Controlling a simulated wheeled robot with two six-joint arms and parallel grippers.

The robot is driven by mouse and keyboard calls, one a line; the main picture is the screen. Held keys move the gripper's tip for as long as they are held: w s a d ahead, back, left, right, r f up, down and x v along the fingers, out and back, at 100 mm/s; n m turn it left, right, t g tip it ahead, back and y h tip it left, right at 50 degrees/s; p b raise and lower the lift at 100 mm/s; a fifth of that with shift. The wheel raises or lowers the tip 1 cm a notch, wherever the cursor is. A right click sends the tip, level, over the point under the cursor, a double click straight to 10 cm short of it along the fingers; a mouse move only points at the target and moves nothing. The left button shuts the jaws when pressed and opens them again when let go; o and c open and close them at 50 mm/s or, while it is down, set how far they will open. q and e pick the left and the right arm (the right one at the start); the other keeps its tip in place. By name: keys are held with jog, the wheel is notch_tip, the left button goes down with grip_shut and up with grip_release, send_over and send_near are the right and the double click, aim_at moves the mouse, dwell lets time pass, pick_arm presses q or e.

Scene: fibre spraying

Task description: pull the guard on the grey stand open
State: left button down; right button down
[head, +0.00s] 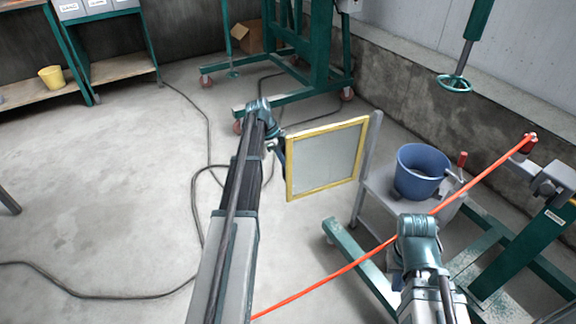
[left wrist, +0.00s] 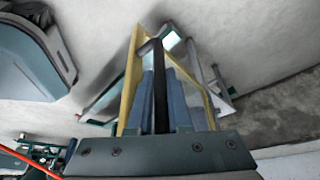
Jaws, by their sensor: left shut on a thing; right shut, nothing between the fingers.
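The guard (head: 327,158) is a clear panel in a yellow frame. It is joined at its right edge to an upright post of the grey stand (head: 370,150) and reaches out to the left, clear of the stand's shelf. My left gripper (head: 280,148) is at the guard's left edge. In the left wrist view its blue-grey fingers (left wrist: 161,80) are shut on a dark bar, the guard's handle (left wrist: 159,95), with the yellow frame (left wrist: 130,78) beside them. My right arm comes in at the lower right; its fingers are hidden.
A blue bucket (head: 420,171) stands on the grey shelf. An orange-red hose (head: 350,266) crosses in front of the stand. A green frame on wheels (head: 300,97) stands behind. Black cables (head: 208,130) lie on the floor; the floor at left is mostly clear.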

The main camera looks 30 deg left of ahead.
pick_arm(q)
jog(key=shift+s+a, duration=0.2)
jog(key=shift+a, duration=0.05)
jog(key=c, duration=0.9)
grip_release()
jog(key=shift+a, duration=0.1)
jog(key=shift+o, duration=0.3)
jog(key=shift+w, duration=0.1)
jog(key=shift+r, duration=0.1)
jog(key=shift+r+p, duration=0.55)
jog(key=shift+p, duration=0.05)
jog(key=p+v, duration=1.1)
jog(key=v, duration=0.1)
jog(key=shift+a+r+p, duration=0.15)
jog(key=shift+r+p, duration=0.05)
jog(key=shift+p, duration=0.1)
